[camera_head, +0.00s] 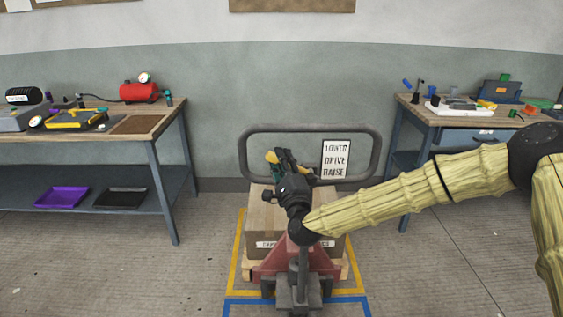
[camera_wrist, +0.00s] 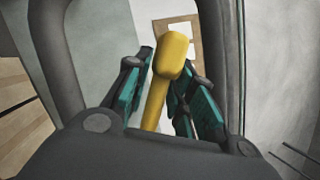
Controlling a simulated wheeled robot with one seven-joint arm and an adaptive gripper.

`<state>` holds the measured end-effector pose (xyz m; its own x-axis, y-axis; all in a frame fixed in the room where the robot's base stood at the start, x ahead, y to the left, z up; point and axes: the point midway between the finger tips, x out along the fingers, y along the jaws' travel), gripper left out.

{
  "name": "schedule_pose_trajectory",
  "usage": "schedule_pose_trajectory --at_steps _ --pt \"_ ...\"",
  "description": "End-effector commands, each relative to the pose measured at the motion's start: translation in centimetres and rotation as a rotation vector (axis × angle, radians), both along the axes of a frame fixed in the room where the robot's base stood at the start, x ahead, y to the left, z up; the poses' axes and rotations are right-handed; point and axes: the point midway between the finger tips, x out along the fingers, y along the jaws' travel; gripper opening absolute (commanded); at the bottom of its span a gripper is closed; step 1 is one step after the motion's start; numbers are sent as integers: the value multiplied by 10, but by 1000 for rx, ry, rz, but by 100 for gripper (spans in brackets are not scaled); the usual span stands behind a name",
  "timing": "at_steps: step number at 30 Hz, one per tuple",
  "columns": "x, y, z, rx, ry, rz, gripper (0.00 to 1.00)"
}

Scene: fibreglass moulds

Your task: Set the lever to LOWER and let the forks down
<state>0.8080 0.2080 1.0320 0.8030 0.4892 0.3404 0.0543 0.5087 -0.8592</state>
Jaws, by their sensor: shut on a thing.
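The yellow lever (camera_head: 271,157) shows its tip just left of my gripper (camera_head: 283,166) in the head view. In the wrist view the lever (camera_wrist: 158,105) stands between the two teal fingers of my gripper (camera_wrist: 163,85), which is shut on it. The label plate (camera_head: 336,159) reads LOWER, DRIVE, RAISE from top to bottom, inside the dark loop handle (camera_head: 374,142). The red pallet truck (camera_head: 327,264) stands below, with a cardboard box (camera_head: 258,222) on a wooden pallet (camera_head: 345,270). The forks are hidden under the load.
Yellow tape (camera_head: 236,262) and blue tape (camera_head: 240,301) mark the floor around the truck. A workbench (camera_head: 150,147) with tools stands at the left, another workbench (camera_head: 408,113) at the right. Floor between truck and left bench is clear.

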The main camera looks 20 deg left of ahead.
Motion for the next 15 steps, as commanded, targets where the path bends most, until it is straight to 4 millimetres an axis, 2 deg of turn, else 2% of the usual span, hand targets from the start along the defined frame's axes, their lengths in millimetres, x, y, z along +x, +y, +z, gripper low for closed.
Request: schedule_pose_trajectory --at_steps 1,2,15 --pt "1 -1 1 2 -3 -3 30" --pt "1 -1 1 2 -3 -3 35" --pt "-5 -4 -2 0 -1 -2 35"
